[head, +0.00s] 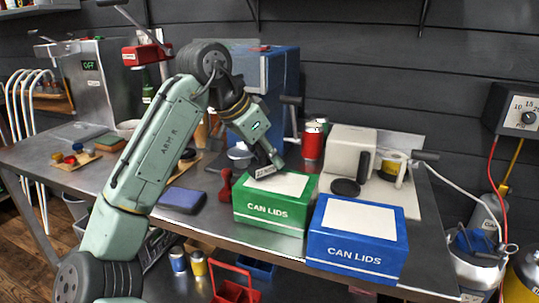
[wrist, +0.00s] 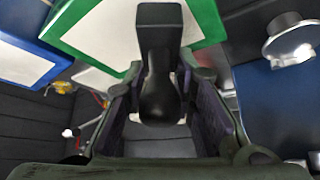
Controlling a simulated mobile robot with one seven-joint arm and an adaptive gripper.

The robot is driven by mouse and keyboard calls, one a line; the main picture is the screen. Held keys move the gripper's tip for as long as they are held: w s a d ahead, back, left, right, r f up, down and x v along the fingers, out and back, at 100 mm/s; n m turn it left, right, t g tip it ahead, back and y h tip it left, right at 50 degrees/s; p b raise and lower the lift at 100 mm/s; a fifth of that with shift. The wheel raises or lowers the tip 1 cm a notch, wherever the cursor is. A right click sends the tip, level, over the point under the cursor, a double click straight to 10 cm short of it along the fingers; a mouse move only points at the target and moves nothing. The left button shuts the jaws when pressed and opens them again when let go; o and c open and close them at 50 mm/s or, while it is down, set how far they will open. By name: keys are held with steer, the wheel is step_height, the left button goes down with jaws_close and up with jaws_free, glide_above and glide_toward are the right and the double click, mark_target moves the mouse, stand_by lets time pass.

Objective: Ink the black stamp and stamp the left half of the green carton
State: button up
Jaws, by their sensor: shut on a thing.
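My gripper (head: 270,165) is shut on the black stamp (wrist: 160,50), which shows between its fingers in the wrist view. In the head view the stamp is mostly hidden; a small label marked in dark letters shows beside the fingertips. The green carton (head: 268,217), marked CAN LIDS, stands at the table's front with a white panel on top. The gripper is over the back left part of that top; I cannot tell whether the stamp touches it. No mark shows on the visible panel. The carton's green edge (wrist: 72,42) also shows in the wrist view. A flat dark blue pad (head: 182,200) lies left of the carton.
A blue carton (head: 357,247) stands close at the green carton's right. A red-handled object (head: 226,184) stands at its left. A red can (head: 312,143) and a pale machine (head: 350,152) stand behind. Some steel tabletop (head: 215,222) is bare around the blue pad.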

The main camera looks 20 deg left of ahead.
steer(key=shift+f, duration=0.55)
stand_by(0.9)
steer(key=shift+r, duration=0.1)
step_height(320, 180, up, 7)
steer(key=p, duration=0.6)
stand_by(0.9)
